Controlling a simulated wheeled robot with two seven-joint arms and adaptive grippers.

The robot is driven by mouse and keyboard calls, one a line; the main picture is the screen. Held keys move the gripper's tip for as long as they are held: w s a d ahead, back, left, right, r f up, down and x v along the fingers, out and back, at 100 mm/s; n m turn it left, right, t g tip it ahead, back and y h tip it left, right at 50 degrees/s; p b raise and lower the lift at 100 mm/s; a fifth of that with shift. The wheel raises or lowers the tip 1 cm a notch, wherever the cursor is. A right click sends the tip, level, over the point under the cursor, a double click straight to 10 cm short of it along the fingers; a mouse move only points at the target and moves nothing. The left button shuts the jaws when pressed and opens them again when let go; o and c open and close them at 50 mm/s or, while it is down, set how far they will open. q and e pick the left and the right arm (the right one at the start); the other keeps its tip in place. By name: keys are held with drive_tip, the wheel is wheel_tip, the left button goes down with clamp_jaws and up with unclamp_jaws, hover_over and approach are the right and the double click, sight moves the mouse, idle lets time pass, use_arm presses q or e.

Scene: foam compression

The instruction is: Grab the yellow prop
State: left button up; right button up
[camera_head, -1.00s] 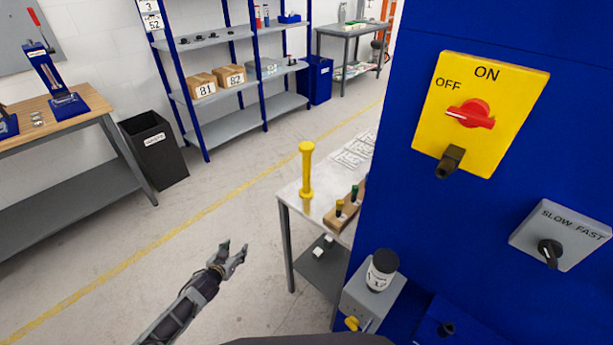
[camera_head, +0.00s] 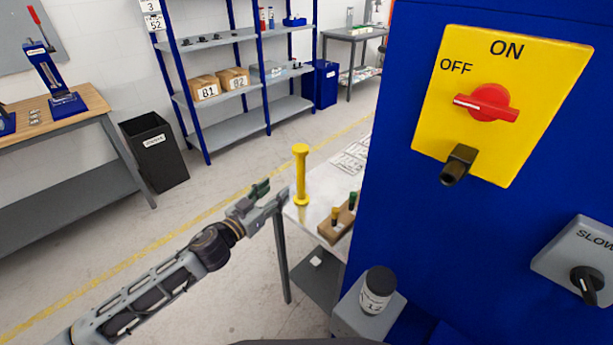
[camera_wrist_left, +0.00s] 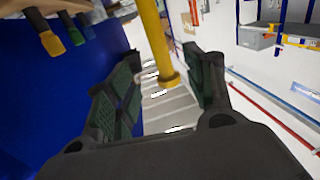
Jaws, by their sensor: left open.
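The yellow prop (camera_head: 301,176) is an upright rod with a wider top and base, standing near the left corner of a light-topped table (camera_head: 326,186). My left gripper (camera_head: 266,194) is open and empty, just left of the prop in the head view. In the left wrist view the prop (camera_wrist_left: 156,40) shows between and beyond the open fingers of the gripper (camera_wrist_left: 165,85). I see no contact between them. My right gripper is not in view.
A wooden block (camera_head: 337,226) with yellow- and green-topped pegs sits on the table near the prop. A blue machine (camera_head: 400,150) with a yellow switch panel (camera_head: 500,105) stands at the right. A black-lidded jar (camera_head: 377,290) is in front.

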sight(298, 170)
use_arm(q)
drive_tip(key=shift+d+r, duration=0.1)
drive_tip(key=shift+r, duration=0.15)
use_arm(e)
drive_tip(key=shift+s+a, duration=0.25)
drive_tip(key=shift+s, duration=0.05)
use_arm(q)
drive_tip(key=shift+p+x, duration=0.5)
drive_tip(key=shift+x, duration=3.65)
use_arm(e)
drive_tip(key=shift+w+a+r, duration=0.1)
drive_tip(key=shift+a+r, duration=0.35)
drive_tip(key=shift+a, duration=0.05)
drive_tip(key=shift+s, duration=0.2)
